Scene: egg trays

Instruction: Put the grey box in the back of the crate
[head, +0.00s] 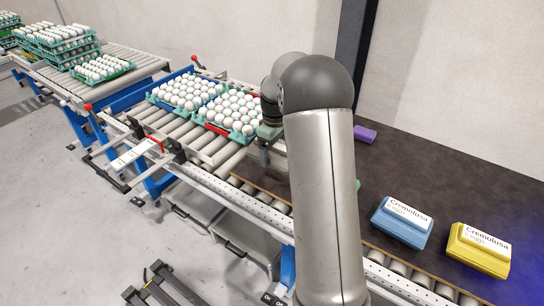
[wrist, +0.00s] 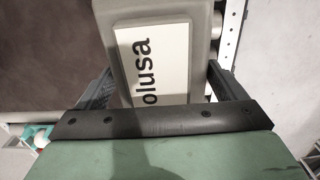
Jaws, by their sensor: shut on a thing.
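The grey box (wrist: 198,20) with a white label reading "olusa" fills the upper middle of the wrist view. My gripper (wrist: 160,85) has one dark finger on each side of it and is shut on it. The box's near end is hidden behind the gripper's dark crossbar. I cannot make out a crate for certain in either view.
Egg trays (head: 187,125) full of white eggs stand on the roller conveyor left of my arm. A blue box (head: 392,229), a yellow box (head: 468,263) and a purple box (head: 366,136) lie on the dark table (head: 440,185) at right.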

